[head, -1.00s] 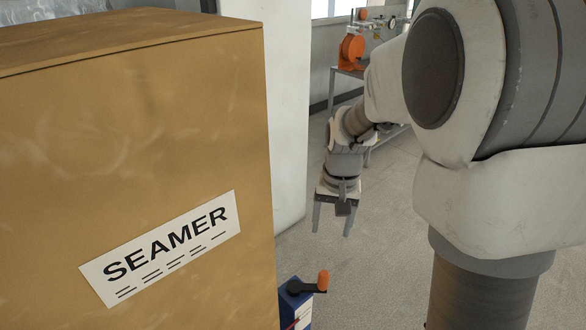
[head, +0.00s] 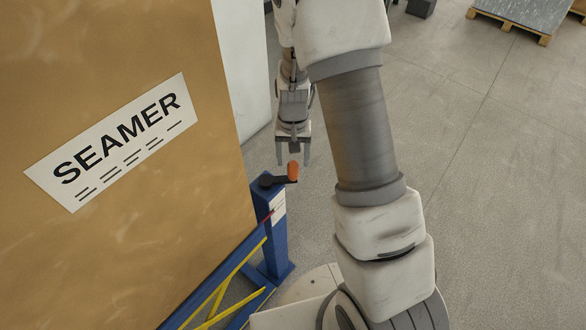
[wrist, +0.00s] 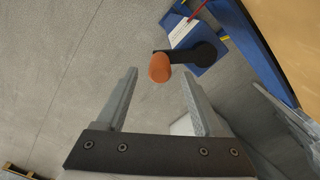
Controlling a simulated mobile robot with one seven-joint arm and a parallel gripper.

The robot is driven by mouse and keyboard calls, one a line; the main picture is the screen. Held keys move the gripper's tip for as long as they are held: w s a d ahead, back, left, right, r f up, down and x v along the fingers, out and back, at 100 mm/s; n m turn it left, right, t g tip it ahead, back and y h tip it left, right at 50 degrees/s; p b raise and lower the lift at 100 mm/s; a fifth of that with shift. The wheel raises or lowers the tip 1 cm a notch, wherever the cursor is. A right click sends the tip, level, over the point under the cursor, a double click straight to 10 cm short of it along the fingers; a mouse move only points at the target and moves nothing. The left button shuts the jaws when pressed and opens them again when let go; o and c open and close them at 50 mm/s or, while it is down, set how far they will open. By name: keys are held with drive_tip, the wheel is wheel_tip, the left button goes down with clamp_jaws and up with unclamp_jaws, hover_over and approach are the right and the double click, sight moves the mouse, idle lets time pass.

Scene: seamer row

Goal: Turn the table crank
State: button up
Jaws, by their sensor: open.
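The table crank (head: 275,180) is a dark arm with an orange handle (head: 293,171) on top of a blue post (head: 272,225). In the wrist view the orange handle (wrist: 159,68) shows beyond and between my open fingers, with the dark crank arm (wrist: 190,52) running right from it to the hub. My gripper (head: 293,160) is open and empty, pointing down just behind the handle in the head view. In the wrist view my gripper (wrist: 160,85) shows both fingers apart.
A large tan cabinet marked SEAMER (head: 120,140) fills the left. A blue frame with yellow bars (head: 235,278) runs along its foot. A pallet with a grey load (head: 525,15) stands at the back right. The floor at right is clear.

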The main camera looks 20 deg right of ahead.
wheel_tip(320, 180, down, 5)
drive_tip(key=shift+r, duration=0.1)
idle(0.3)
clamp_jaws()
idle(1.3)
